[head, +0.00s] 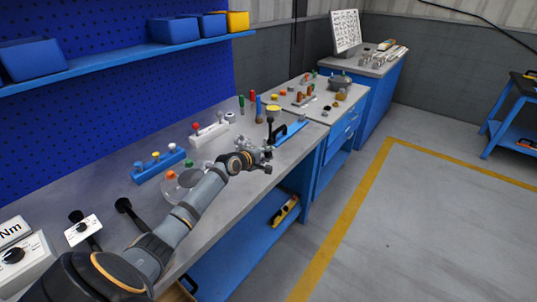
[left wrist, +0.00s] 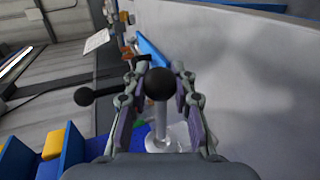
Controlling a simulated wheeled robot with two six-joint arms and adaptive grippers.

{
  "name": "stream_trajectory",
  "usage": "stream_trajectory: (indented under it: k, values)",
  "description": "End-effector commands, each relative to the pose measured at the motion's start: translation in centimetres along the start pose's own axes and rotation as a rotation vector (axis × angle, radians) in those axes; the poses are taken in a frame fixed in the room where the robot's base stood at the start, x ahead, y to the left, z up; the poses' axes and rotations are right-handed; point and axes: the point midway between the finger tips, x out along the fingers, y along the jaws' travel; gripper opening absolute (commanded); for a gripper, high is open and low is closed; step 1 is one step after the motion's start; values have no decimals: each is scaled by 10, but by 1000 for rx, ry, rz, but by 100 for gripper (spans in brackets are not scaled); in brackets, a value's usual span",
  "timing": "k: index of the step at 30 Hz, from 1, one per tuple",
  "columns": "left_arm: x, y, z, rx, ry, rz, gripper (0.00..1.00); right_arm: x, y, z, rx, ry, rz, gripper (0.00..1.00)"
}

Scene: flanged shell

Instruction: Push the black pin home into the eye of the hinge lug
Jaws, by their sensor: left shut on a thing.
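My left gripper (head: 266,160) is over the front part of the bench, near its edge. In the left wrist view its two fingers (left wrist: 160,95) close around a black ball-ended piece (left wrist: 160,84). A second black ball on a black rod (left wrist: 84,96) sticks out to the left, beyond the left finger. I cannot make out the eye of the hinge lug in either view. My right gripper is not in view.
A blue bar (head: 292,133) with a black handle lies just beyond the gripper. A blue rack (head: 160,166) with knobs and a white block (head: 209,134) stand left of it on the grey bench (head: 105,185). Several upright coloured handles stand behind. Bare benchtop shows nearer the front.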

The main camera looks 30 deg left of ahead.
Motion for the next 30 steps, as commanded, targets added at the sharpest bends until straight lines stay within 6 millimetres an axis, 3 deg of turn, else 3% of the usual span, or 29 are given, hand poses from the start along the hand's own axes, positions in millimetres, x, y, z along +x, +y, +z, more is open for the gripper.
stream_trajectory:
  k: [30]
  values:
    - [0, 0, -26, 2, 1, 1, 0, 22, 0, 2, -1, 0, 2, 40]
